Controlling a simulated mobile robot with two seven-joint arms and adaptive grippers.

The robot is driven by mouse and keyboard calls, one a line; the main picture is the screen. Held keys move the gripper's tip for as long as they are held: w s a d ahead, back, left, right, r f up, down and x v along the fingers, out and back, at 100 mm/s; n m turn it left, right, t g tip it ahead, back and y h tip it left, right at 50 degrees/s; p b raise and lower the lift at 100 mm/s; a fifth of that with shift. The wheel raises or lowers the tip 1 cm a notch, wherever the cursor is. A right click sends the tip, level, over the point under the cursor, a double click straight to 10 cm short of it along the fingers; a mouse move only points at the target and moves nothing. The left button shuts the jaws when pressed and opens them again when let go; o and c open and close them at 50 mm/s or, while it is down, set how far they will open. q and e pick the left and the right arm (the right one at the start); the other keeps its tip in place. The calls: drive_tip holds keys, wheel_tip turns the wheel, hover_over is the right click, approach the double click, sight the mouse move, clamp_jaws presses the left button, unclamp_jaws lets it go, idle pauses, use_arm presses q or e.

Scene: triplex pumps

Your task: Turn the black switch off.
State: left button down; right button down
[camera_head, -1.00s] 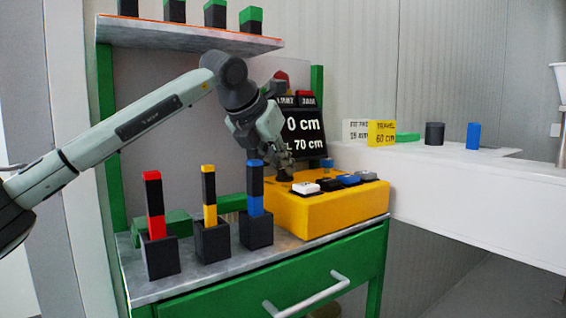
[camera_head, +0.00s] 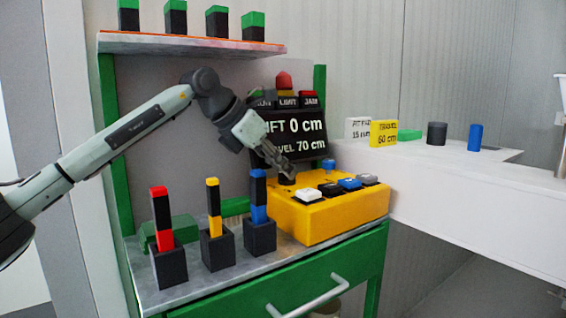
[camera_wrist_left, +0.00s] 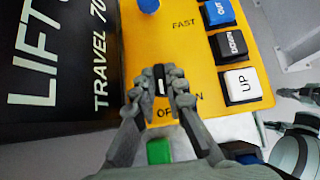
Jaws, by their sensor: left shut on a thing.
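The yellow control box (camera_head: 335,213) stands on the green bench. In the left wrist view, the black switch (camera_wrist_left: 161,82) with a white mark sits on the box's yellow face (camera_wrist_left: 160,45). My left gripper (camera_wrist_left: 162,92) is shut on it, a finger on each side. The lettering below the switch is partly hidden by the fingers. In the head view, my left gripper (camera_head: 287,172) reaches down to the box's back left corner and covers most of the switch. Part of what looks like my right gripper (camera_wrist_left: 285,112) shows at the right edge of the wrist view.
White UP (camera_head: 308,195), black DOWN and blue OUT buttons line the box, with a blue knob (camera_head: 328,164) behind. A display (camera_head: 295,133) reads LIFT 0 cm, TRAVEL 70 cm. Red (camera_head: 164,236), yellow (camera_head: 214,228) and blue (camera_head: 259,212) pieces stand in black holders in front.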

idle(0.3)
use_arm(q)
drive_tip(key=c, duration=1.6)
unclamp_jaws()
drive_tip(key=shift+o, duration=0.2)
drive_tip(key=shift+a, duration=0.1)
drive_tip(key=shift+s+a+r, duration=0.1)
drive_tip(key=shift+a+r, duration=0.05)
drive_tip(key=shift+r, duration=0.1)
drive_tip(key=s+a, duration=0.7)
drive_tip(key=a, duration=0.3)
drive_tip(key=shift+r, duration=0.15)
drive_tip(key=shift+s, duration=0.1)
